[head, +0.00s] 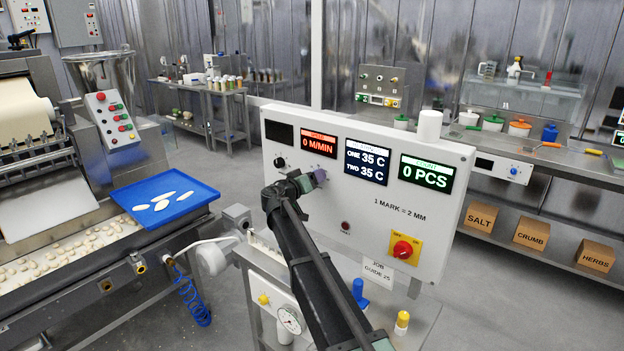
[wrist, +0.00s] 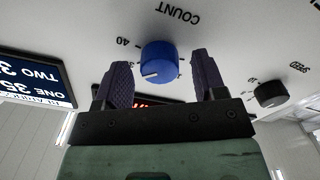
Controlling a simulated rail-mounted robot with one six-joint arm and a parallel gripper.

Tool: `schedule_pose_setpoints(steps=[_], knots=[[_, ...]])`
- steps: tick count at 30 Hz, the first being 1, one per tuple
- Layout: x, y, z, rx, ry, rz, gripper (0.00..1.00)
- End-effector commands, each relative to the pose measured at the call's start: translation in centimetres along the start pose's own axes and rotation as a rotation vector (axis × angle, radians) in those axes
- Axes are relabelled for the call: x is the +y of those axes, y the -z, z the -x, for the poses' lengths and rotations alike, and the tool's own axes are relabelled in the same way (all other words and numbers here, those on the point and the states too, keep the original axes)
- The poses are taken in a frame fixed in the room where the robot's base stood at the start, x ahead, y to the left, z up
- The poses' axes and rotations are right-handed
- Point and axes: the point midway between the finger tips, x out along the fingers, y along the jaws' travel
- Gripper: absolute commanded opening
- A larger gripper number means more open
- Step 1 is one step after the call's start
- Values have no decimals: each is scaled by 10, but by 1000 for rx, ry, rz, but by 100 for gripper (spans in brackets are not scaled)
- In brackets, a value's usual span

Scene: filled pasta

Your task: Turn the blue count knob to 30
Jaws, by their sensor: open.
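In the wrist view, which shows the panel upside down, the blue count knob (wrist: 159,62) is a round dial with a white pointer line, under the printed word COUNT and near the number 40. The pointer lies toward the left, away from the 40 mark; I cannot read its exact value. My gripper (wrist: 160,72) is open, with one purple finger on each side of the knob and a gap visible on both sides. In the head view my gripper (head: 312,180) is at the white control panel (head: 390,235) and hides the knob.
A black knob (wrist: 271,94) sits beside the blue one in the wrist view. A blue tray (head: 160,206) is at left.

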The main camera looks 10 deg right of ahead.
Motion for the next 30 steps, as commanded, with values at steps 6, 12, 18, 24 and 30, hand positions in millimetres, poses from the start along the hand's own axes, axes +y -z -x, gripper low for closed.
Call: schedule_pose_setpoints(steps=[6, 12, 18, 24, 30], knots=[[0, 0, 8, 1, 0, 0, 64], [1, -1, 54, 2, 3, 0, 64], [1, 0, 97, 1, 1, 0, 64], [0, 0, 109, 0, 0, 0, 64], [0, 0, 108, 0, 0, 4, 64]])
